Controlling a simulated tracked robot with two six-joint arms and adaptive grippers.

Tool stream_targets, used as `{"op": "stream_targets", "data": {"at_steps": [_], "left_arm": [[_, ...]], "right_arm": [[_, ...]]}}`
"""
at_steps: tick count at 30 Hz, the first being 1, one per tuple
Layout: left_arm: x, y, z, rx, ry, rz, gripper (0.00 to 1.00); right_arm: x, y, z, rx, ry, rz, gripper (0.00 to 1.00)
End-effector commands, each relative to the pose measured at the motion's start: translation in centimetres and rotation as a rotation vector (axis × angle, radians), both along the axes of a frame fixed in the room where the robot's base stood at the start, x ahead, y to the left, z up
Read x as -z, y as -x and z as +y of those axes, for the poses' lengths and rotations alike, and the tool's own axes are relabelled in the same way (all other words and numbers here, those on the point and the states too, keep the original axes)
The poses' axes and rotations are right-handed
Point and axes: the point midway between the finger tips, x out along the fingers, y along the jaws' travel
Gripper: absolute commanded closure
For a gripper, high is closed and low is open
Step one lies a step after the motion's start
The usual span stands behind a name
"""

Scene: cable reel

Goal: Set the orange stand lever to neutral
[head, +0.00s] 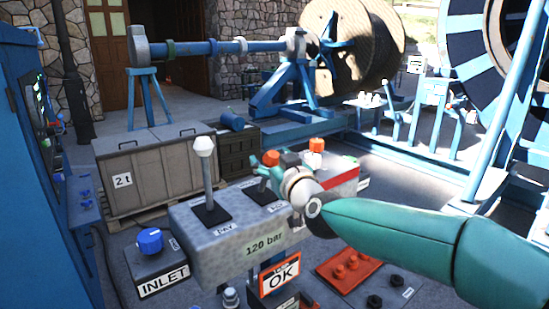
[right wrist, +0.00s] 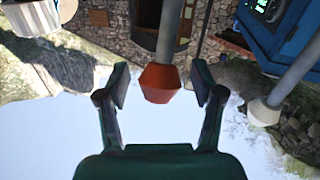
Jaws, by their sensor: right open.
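The grey control box (head: 215,240), marked "120 bar", stands in the middle of the head view. Its orange-knobbed lever (head: 270,157) is partly covered by my right gripper (head: 280,168), and its base label is partly hidden. In the right wrist view, the orange knob (right wrist: 160,83) on its grey shaft lies between the two spread fingers of my right gripper (right wrist: 160,92), with a visible gap on each side. The lever's exact tilt is hard to tell. My left gripper is not in view.
A white-knobbed lever (head: 204,147) stands left of the orange one on the box; its knob also shows in the right wrist view (right wrist: 264,111). An orange-and-white part (head: 315,150) is just to the right. A blue-knobbed INLET box (head: 160,275) sits lower left.

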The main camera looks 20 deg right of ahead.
Motion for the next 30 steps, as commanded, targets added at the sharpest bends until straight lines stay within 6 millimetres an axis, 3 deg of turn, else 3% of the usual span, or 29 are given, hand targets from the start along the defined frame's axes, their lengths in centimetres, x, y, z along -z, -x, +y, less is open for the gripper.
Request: {"op": "stream_targets", "data": {"at_steps": [7,18,26,30], "left_arm": [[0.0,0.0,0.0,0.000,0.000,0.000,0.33],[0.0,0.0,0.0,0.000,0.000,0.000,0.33],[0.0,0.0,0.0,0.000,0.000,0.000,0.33],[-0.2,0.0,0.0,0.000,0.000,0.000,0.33]], "right_arm": [[0.0,0.0,0.0,0.000,0.000,0.000,0.36],[0.0,0.0,0.1,-0.001,-0.001,0.000,0.98],[0.0,0.0,-0.2,0.003,-0.001,0.000,1.00],[-0.3,0.1,-1.5,0.025,-0.002,-0.001,1.00]]}}
